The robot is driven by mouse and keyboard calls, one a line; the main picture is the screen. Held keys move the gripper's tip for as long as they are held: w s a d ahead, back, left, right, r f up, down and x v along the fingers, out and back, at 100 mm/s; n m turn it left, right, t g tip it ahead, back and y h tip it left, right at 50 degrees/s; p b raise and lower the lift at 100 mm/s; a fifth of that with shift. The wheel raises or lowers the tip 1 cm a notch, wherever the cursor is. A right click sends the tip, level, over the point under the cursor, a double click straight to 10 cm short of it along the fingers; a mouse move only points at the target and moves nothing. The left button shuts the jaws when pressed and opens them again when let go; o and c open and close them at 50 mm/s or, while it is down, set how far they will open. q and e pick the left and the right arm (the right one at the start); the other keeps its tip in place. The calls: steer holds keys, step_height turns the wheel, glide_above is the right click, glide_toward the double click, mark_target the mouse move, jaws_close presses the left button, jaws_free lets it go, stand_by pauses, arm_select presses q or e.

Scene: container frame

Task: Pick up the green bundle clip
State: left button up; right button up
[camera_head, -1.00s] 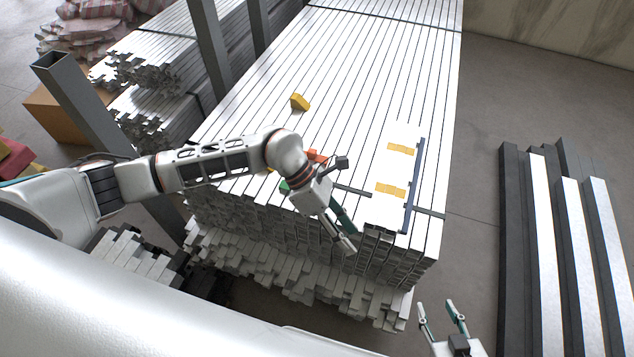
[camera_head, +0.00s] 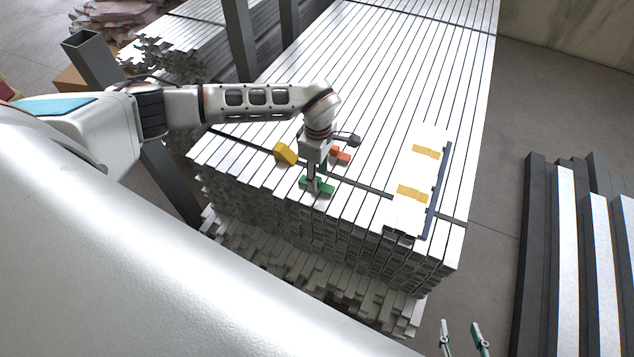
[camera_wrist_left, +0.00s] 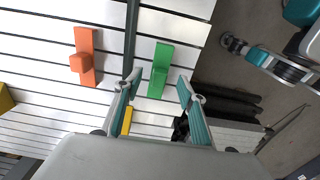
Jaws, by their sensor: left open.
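The green bundle clip (camera_head: 318,187) lies on the near end of the metal profile stack, just on the near side of the dark strap. My left gripper (camera_head: 312,181) points down over it, partly covering it in the head view. In the left wrist view, the green clip (camera_wrist_left: 160,70) shows between the spread fingertips of my open left gripper (camera_wrist_left: 158,80). Whether the fingertips are level with the clip or above it I cannot tell. My right gripper (camera_head: 462,330) is open and empty at the bottom of the head view, away from the stack.
An orange clip (camera_head: 341,157) lies beyond the strap, near the gripper. A yellow clip (camera_head: 285,153) lies to the left. Another yellow piece (camera_wrist_left: 4,99) shows at the wrist view's left edge. A white board (camera_head: 405,212) with yellow patches lies to the right.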

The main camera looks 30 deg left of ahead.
mark_target(328, 188)
arm_select(q)
step_height(328, 188, down, 3)
steer(key=shift+r, duration=0.1)
jaws_close()
